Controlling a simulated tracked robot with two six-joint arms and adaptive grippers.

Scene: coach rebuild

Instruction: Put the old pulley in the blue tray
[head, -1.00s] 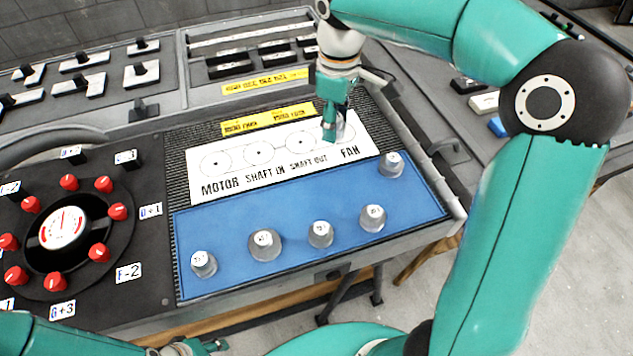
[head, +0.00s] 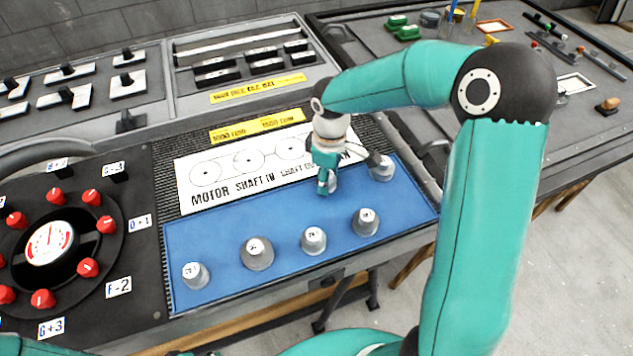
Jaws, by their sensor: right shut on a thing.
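The blue tray (head: 215,246) is a flat blue panel at the front of the console. Several grey pulleys with labelled tops stand on it, one at the left end (head: 195,275), one at the far right corner (head: 382,168). My right gripper (head: 326,188) points down over the tray's back edge and is shut on a small grey pulley, mostly hidden by the fingers. I cannot tell if the held pulley touches the tray. My left arm (head: 45,347) shows only at the bottom left edge; its gripper is out of view.
The white diagram board (head: 225,185) with circles and words lies behind the tray; the gripper covers its right part. A round dial with red knobs (head: 88,267) is at the left. A dark bench (head: 480,75) with small parts stands at the back right.

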